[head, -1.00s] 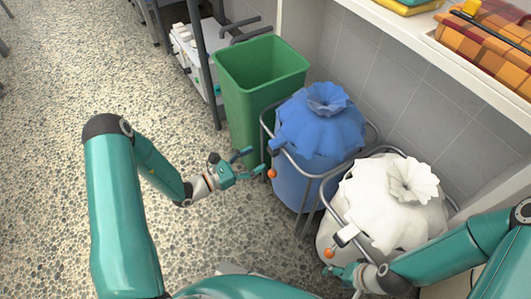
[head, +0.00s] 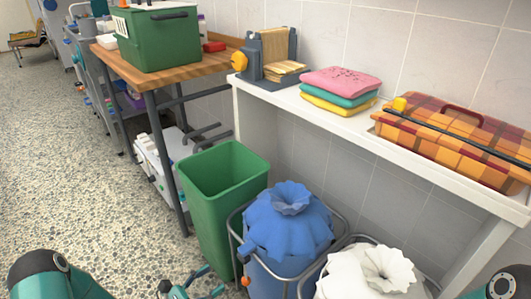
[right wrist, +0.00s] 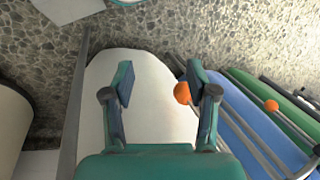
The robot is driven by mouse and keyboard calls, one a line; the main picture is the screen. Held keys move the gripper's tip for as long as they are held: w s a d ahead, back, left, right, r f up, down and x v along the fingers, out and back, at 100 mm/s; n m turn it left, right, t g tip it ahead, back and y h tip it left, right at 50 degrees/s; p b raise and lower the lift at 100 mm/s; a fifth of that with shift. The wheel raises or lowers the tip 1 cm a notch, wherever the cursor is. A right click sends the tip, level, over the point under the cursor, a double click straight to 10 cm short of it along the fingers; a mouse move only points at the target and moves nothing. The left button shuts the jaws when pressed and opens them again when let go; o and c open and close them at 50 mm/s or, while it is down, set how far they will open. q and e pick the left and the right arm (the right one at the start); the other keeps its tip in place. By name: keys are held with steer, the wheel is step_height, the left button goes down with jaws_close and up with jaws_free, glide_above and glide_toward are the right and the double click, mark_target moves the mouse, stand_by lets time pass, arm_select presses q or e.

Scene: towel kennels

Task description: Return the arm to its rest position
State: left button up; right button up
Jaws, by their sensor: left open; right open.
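My left gripper (head: 192,287) is at the bottom edge of the head view, partly cut off. Its fingers are apart and empty, in front of the green bin (head: 215,205) and left of the blue bag (head: 288,225). My right gripper (right wrist: 160,85) shows in the right wrist view with its two fingers apart and nothing between them. Behind its fingers is the white bag (right wrist: 140,120), which also shows at the bottom of the head view (head: 368,275). An orange knob (right wrist: 183,93) appears beside the right finger; whether they touch I cannot tell.
Metal frames hold the bags. A white shelf (head: 422,158) bears folded towels (head: 340,82), an orange plaid case (head: 455,130) and a grey device with a yellow knob (head: 262,62). A wooden bench (head: 180,78) carries a green box (head: 157,40). Speckled floor at left is clear.

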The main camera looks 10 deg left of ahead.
arm_select(q)
steer(key=s+d+f+m+g+h, duration=0.1)
steer(key=s+d+f+m+g, duration=0.2)
steer(key=s+d+m+g, duration=0.3)
steer(key=s+d+f+m+g+h, duration=0.2)
steer(key=s+d+m+g, duration=0.1)
steer(key=s+d+g, duration=0.45)
steer(key=s+a+f+m+g+y, duration=0.35)
steer(key=s+f+m+y, duration=0.45)
steer(key=m, duration=0.4)
steer(key=w+d+r+m+t+y+p, duration=0.2)
steer(key=w+r+m+t, duration=0.1)
steer(key=w+m, duration=0.2)
step_height(320, 180, up, 28)
steer(key=p, duration=2.7)
steer(key=shift+s+p, duration=0.3)
steer(key=shift+p, duration=0.1)
